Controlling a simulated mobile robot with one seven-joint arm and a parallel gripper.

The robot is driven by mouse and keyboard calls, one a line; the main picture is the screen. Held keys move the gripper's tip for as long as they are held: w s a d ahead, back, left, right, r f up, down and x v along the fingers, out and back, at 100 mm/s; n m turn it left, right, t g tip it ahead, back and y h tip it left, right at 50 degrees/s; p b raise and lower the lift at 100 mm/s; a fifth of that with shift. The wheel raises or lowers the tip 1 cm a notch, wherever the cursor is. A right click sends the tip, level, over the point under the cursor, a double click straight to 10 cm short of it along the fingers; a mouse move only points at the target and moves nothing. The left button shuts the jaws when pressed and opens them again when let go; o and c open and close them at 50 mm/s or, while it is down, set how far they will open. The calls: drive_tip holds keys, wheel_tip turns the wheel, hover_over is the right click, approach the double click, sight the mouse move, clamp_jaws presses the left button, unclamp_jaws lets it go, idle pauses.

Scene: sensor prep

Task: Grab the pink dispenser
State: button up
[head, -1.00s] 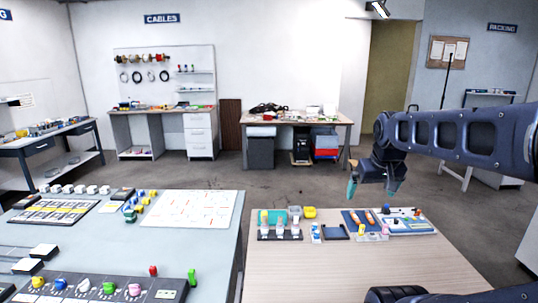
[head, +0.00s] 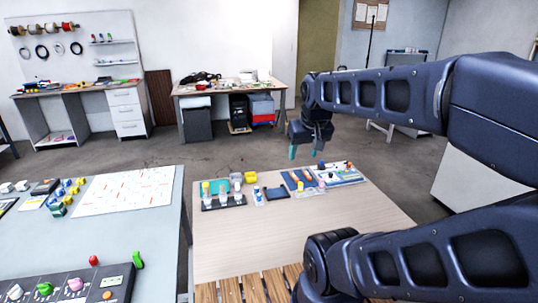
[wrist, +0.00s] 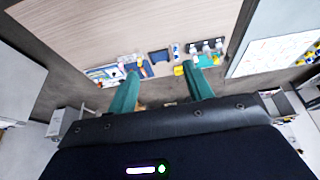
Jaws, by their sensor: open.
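A small pink item (head: 321,186), probably the pink dispenser, stands among small parts near the back of the wooden table (head: 300,230) in the head view. It is too small to make out its shape, and I cannot pick it out surely in the wrist view. My gripper (head: 304,152) is open and empty, with teal fingers pointing down. In the head view it appears above and beyond the parts on the table. The wrist view shows its two fingers (wrist: 160,72) apart with nothing between them.
A rack of bottles (head: 224,203), a dark blue tray (head: 277,194) and a white board (head: 346,176) crowd the table's back. A grey table (head: 150,225) stands left, with a knob panel (head: 75,295).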

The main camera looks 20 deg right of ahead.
drive_tip(key=shift+w, duration=0.1)
drive_tip(key=shift+c, duration=0.2)
drive_tip(key=n+g+h, duration=0.4)
drive_tip(key=n+g, duration=0.1)
drive_tip(key=n, duration=1.3)
hover_over(322, 182)
drive_tip(key=a, duration=0.3)
wheel_tip(322, 182, down, 33)
drive_tip(key=shift+w+x, duration=0.25)
drive_tip(key=shift+x, duration=1.4)
drive_tip(key=shift+w+x, duration=0.25)
drive_tip(key=shift+x, duration=1.4)
drive_tip(key=shift+w+x, duration=0.2)
drive_tip(key=shift+x, duration=1.5)
clamp_jaws()
